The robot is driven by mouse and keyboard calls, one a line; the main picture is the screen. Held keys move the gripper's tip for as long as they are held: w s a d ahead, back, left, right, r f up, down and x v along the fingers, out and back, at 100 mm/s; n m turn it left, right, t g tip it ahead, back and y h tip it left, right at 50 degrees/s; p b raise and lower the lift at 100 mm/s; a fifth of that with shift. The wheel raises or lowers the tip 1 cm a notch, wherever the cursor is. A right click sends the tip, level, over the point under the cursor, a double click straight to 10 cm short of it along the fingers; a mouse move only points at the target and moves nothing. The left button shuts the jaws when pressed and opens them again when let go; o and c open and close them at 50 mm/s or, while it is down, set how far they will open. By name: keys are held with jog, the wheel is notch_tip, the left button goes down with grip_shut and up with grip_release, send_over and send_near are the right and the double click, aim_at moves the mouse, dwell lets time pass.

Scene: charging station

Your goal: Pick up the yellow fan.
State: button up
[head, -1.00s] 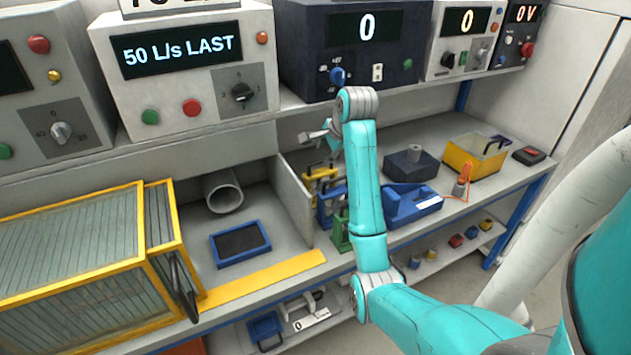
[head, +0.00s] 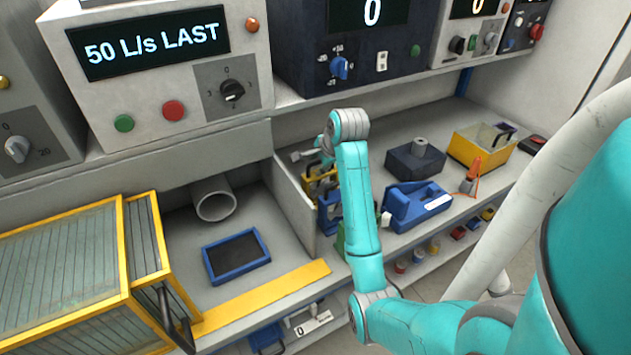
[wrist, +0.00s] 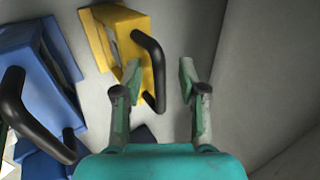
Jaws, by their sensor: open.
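The yellow fan (wrist: 118,35) has a black curved handle (wrist: 153,62) and stands at the upper middle of the wrist view. In the head view the yellow fan (head: 313,186) is mostly hidden behind my arm. My gripper (wrist: 161,78) is open. In the wrist view the handle shows between its two fingers, nearer the left one, which overlaps the fan's yellow side. I cannot tell the depth between fingers and handle. In the head view my gripper (head: 304,155) is small, just above the fan.
A blue unit (wrist: 38,75) with a black handle stands left of the fan. A grey partition (head: 291,205) rises left of the fan. A blue carrier (head: 415,207), a dark block (head: 414,161) and a yellow bin (head: 478,150) stand to the right. The instrument shelf hangs above.

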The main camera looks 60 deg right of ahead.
jog(key=shift+c, duration=0.2)
grip_shut()
jog(key=shift+d+r, duration=0.15)
dwell(0.3)
